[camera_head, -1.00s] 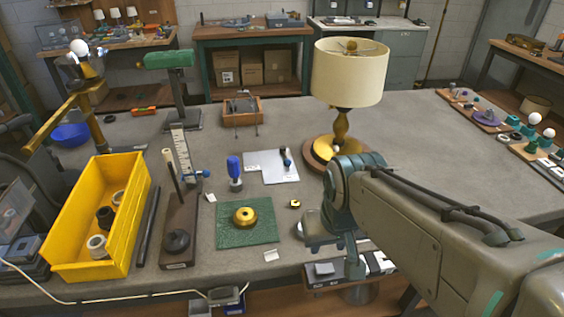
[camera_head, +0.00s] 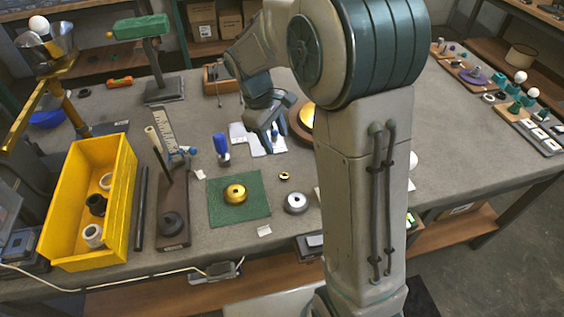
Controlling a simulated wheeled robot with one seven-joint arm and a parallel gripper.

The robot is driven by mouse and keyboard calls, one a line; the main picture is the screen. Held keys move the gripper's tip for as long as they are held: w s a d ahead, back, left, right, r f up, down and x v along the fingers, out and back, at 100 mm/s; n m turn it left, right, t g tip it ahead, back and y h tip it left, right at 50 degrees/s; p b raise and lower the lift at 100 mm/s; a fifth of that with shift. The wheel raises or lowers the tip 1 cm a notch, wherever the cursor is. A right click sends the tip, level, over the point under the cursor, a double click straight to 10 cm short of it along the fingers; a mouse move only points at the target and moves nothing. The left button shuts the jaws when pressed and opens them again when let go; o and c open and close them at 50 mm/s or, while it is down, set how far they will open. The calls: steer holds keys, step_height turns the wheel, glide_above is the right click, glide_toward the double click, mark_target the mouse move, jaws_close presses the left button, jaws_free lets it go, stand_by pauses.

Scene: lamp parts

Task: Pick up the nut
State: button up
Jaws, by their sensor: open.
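A small brass ring-like piece, which looks like the nut (camera_head: 284,176), lies on the grey table just right of the green mat. It is too small to tell its exact shape. My gripper (camera_head: 273,140) is open and points down, behind the nut in the picture and apart from it. Nothing shows between its fingers. Its fingers cover part of a white sheet, and my arm hides much of the table's right half.
A round brass part sits on the green mat (camera_head: 257,206). A blue-handled tool (camera_head: 222,146), a dark stand (camera_head: 174,222) and a yellow bin (camera_head: 125,205) stand to the left.

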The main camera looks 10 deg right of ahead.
steer(key=w+a+f+n+g+h+p, duration=0.1)
steer(key=w+a+f+n+p, duration=0.15)
steer(key=w+f, duration=0.2)
glide_above(280, 174)
steer(key=w+a, duration=0.1)
steer(key=shift+n, duration=0.35)
step_height(280, 174, down, 7)
steer(key=shift+w+f, duration=0.15)
steer(key=shift+s+a+p+x, duration=0.15)
steer(key=shift+p+x, duration=0.4)
steer(key=shift+x, duration=0.75)
steer(key=shift+s+a+p+x, duration=0.15)
steer(key=shift+p+x, duration=0.35)
steer(key=shift+x, duration=0.85)
steer(key=c, duration=1.1)
